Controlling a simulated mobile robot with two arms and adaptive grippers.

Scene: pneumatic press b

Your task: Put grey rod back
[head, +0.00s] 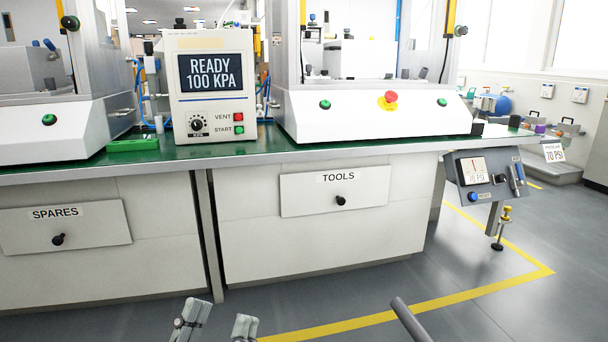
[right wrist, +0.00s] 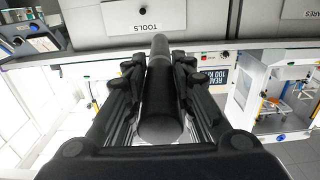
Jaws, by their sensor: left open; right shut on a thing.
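The grey rod (head: 408,320) shows at the bottom edge of the head view, right of centre, with its upper end tilted to the left. In the right wrist view the rod (right wrist: 159,95) runs lengthwise between the fingers of my right gripper (right wrist: 158,75), which is shut on it. The right gripper itself is outside the head view. My left gripper (head: 217,323) is at the bottom of the head view, left of the rod, with its two fingers apart and nothing between them. It is in front of the workbench, over the floor.
The workbench holds a display box (head: 210,85) reading READY 100 KPA between two white machines. Below are the TOOLS drawer (head: 335,190) and the SPARES drawer (head: 66,226), both closed. A gauge panel (head: 485,175) hangs at the bench's right end. The floor in front (head: 460,320) is clear.

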